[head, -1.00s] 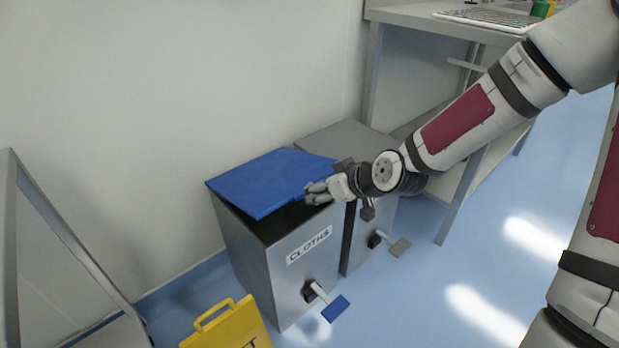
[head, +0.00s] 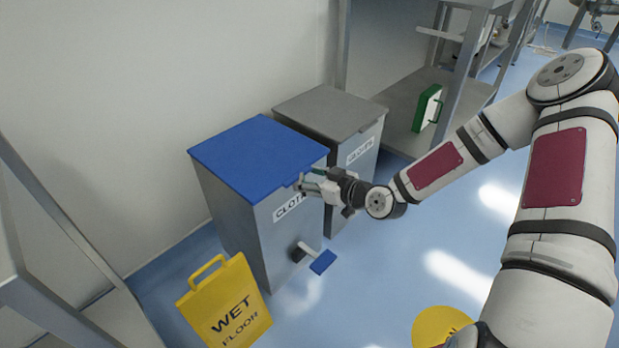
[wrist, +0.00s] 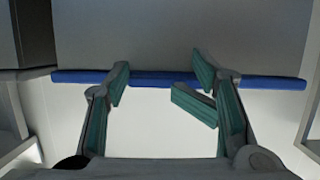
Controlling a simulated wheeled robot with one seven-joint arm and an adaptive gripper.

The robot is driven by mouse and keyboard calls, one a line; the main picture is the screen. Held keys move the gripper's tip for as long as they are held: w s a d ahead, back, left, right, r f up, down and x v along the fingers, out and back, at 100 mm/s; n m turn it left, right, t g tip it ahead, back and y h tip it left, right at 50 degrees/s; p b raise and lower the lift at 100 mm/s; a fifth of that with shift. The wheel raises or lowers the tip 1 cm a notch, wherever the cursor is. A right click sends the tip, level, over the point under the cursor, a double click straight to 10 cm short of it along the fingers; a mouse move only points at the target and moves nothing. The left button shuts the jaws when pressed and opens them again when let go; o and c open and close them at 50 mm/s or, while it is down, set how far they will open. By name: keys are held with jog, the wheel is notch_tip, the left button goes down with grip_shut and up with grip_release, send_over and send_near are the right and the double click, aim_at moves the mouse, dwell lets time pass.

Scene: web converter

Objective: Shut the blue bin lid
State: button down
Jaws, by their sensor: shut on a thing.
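The blue lid (head: 255,152) lies flat over the top of the steel bin (head: 235,222) labelled CLOTHS, with no gap visible. In the wrist view the lid (wrist: 275,83) is a thin blue strip across the picture. My gripper (head: 304,184) is at the lid's front edge, near the right front corner, partly covering the label. In the wrist view my gripper (wrist: 160,76) has its fingers on either side of a blue middle part of the edge, shut on it. The exact finger contact is hard to see.
A grey-lidded bin (head: 330,112) stands just behind and right. A yellow wet floor sign (head: 226,305) stands in front, and a round yellow thing (head: 438,326) is on the floor. A metal frame (head: 70,240) is at left, shelving (head: 398,92) at right.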

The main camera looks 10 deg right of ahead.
jog(key=shift+s+a+f+g, duration=0.2)
jog(key=shift+s+a+f, duration=0.1)
jog(key=shift+s+a, duration=0.2)
jog(key=shift+s+a+f+g, duration=0.25)
jog(key=shift+s+a, duration=0.1)
jog(key=shift+a, duration=0.25)
jog(key=c, duration=0.7)
grip_release()
jog(key=shift+a, duration=0.1)
jog(key=o, duration=0.7)
jog(key=shift+w, duration=0.1)
jog(key=shift+d, duration=0.25)
jog(key=shift+w+d, duration=0.1)
jog(key=v, duration=1.2)
jog(key=shift+f, duration=0.2)
